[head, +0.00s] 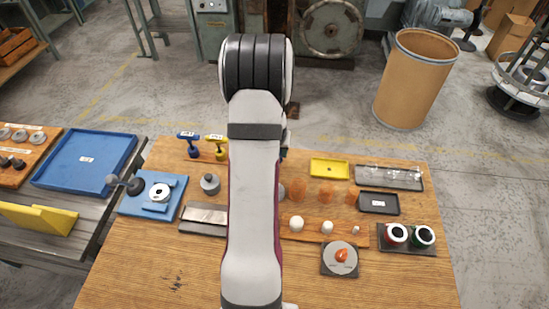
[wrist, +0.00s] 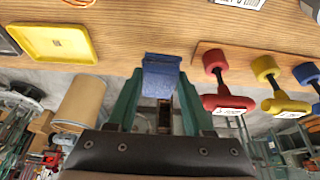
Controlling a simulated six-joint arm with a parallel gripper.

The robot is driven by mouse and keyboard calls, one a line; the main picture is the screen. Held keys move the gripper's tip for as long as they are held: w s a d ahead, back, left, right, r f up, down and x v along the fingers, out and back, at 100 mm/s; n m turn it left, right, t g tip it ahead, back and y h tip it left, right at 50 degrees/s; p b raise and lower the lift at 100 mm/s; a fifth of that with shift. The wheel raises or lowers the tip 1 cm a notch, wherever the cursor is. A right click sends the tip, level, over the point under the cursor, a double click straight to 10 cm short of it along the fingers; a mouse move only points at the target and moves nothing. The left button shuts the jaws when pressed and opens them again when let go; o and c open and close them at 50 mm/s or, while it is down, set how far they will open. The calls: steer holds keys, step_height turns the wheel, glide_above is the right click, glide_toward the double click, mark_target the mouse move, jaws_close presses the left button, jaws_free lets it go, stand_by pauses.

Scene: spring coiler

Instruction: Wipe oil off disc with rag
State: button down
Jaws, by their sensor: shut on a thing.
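In the wrist view my gripper (wrist: 160,85) is shut on a small blue piece (wrist: 161,70), which may be the rag. It is held near the edge of the wooden table. In the head view my arm hides the gripper and this piece. A pale round disc (head: 334,250) lies on a dark square plate at the front right of the table, with an orange-red patch (head: 342,255) on it. Another round white part with a dark middle (head: 160,192) sits in a blue fixture at the left. I cannot tell which one carries oil.
Red (wrist: 225,100), yellow (wrist: 283,102) and blue-handled tools stand right of my gripper in the wrist view. A yellow tray (head: 329,168), a black tray (head: 378,203) and two round cups (head: 397,234) are at the table's right. The table's front left is mostly clear.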

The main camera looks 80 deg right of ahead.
steer(key=s+a+r, duration=0.5)
steer(key=s+r, duration=0.5)
steer(key=shift+r, duration=0.25)
steer(key=shift+a, duration=0.1)
steer(key=n+t+y, duration=0.2)
steer(key=n+t, duration=0.2)
steer(key=n, duration=0.8)
glide_above(156, 197)
steer(key=s, duration=0.1)
steer(key=f, duration=0.5)
steer(key=shift+s+a, duration=0.15)
steer(key=shift+a, duration=0.1)
steer(key=shift+a+f, duration=0.1)
steer(key=shift+f, duration=2.55)
steer(key=shift+f, duration=0.5)
